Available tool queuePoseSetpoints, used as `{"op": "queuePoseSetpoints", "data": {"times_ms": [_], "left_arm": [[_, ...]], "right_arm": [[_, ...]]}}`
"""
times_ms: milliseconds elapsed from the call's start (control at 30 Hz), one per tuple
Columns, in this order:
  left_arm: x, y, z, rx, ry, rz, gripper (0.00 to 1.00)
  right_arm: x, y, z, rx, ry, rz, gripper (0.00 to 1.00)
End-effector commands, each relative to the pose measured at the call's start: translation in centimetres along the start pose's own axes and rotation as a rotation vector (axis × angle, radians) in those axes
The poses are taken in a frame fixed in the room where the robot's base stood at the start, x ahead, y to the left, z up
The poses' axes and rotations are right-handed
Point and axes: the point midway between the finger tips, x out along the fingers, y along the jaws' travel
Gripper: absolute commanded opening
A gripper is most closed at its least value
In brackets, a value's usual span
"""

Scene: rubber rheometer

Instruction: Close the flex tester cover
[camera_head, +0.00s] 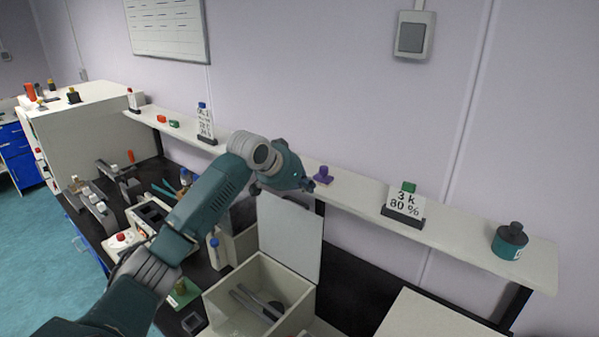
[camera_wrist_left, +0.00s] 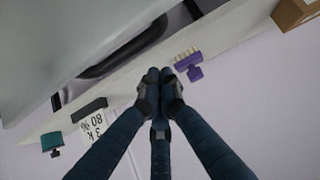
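The flex tester is taken to be the white open-topped box (camera_head: 225,296) at the bottom middle of the head view. Its pale cover (camera_head: 290,238) stands raised upright at the back edge. Grey metal parts lie inside the box. My left gripper (camera_head: 308,186) is above the cover's top edge, near the shelf front. In the left wrist view its fingertips (camera_wrist_left: 160,76) come together with nothing visible between them. A large grey panel (camera_wrist_left: 70,35) with a dark curved bar fills that view's upper left; I cannot tell whether it is the cover. My right gripper is not in view.
A white surface (camera_head: 430,318) lies right.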

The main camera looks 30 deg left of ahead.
Motion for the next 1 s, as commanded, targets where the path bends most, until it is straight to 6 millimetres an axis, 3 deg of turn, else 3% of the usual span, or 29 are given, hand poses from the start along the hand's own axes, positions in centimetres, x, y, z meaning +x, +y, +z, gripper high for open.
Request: {"op": "queuePoseSetpoints", "data": {"times_ms": [100,233,600,833,1000], "left_arm": [[-1.5,-0.2,1.2,0.003,-0.002,-0.004,0.00],[-2.2,-0.2,2.1,0.002,0.000,-0.003,0.00],[-2.6,-0.2,2.8,0.000,0.002,-0.003,0.00],[-2.5,-0.2,2.9,0.001,0.008,-0.003,0.00],[-2.3,-0.1,3.2,0.003,0.063,-0.003,0.00]], "right_arm": [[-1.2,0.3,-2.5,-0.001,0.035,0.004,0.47],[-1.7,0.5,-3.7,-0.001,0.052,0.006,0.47],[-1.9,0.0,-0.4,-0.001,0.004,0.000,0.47],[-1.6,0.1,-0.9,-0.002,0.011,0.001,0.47],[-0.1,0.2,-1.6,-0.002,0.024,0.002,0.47]]}}
